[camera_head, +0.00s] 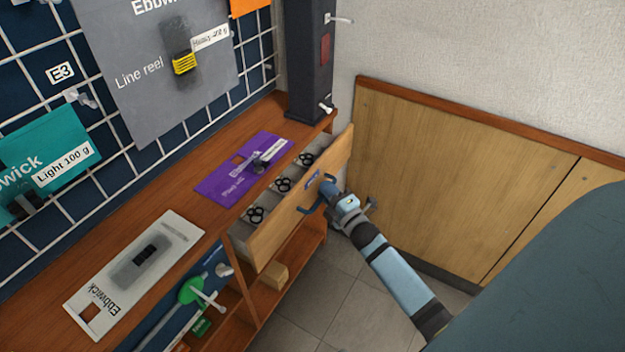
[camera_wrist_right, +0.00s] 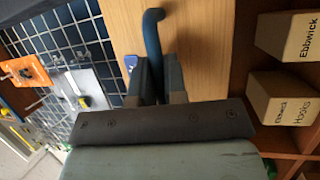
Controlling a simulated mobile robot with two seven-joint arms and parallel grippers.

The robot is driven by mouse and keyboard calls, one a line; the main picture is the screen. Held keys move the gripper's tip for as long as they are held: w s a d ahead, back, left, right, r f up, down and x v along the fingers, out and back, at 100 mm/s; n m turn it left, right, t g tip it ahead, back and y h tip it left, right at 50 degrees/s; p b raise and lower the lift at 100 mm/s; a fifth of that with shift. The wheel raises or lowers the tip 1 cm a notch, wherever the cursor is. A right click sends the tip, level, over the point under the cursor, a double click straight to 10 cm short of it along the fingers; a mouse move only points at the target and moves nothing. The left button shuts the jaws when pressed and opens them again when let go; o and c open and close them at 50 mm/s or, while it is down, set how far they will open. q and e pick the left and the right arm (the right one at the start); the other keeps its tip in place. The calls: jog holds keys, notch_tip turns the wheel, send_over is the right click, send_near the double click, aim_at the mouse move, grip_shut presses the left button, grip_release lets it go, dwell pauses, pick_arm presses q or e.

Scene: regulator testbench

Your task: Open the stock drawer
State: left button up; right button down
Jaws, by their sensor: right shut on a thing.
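The stock drawer (camera_head: 297,209) has a light wood front and stands pulled out from the wooden bench. Several black ring-shaped items lie in its grey compartments. A blue handle (camera_head: 309,207) sits on its front, beside a small blue label. My right gripper (camera_head: 328,187) is at the drawer front, shut on the handle. In the right wrist view the handle (camera_wrist_right: 153,45) rises from between the two dark fingers (camera_wrist_right: 158,82), against the wood front (camera_wrist_right: 190,30). My left gripper is in neither view.
A purple card (camera_head: 235,172) and a white package (camera_head: 125,280) lie on the bench top (camera_head: 190,200). A dark post (camera_head: 308,60) stands at the bench's far end. Boxes (camera_wrist_right: 284,97) sit on shelves beside the drawer. Wood panels (camera_head: 450,170) line the wall at right; tiled floor lies between.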

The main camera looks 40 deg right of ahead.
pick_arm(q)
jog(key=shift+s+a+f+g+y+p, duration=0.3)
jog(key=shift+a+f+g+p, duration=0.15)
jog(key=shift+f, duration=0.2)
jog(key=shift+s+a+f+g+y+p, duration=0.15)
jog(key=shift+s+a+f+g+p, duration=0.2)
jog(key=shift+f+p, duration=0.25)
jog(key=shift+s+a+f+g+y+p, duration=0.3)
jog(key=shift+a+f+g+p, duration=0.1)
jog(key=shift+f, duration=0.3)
pick_arm(e)
jog(key=s+d, duration=0.4)
jog(key=s, duration=0.6)
jog(key=shift+s+d, duration=0.2)
jog(key=shift+s, duration=0.2)
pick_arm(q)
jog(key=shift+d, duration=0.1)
pick_arm(e)
jog(key=c, duration=1.2)
grip_release()
pick_arm(q)
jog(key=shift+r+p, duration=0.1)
jog(key=shift+p, duration=0.45)
pick_arm(e)
jog(key=shift+s+f, duration=0.4)
jog(key=shift+s, duration=1.9)
jog(key=shift+s+f, duration=0.4)
jog(key=shift+s, duration=1.85)
jog(key=shift+s+f, duration=0.4)
jog(key=shift+s, duration=1.9)
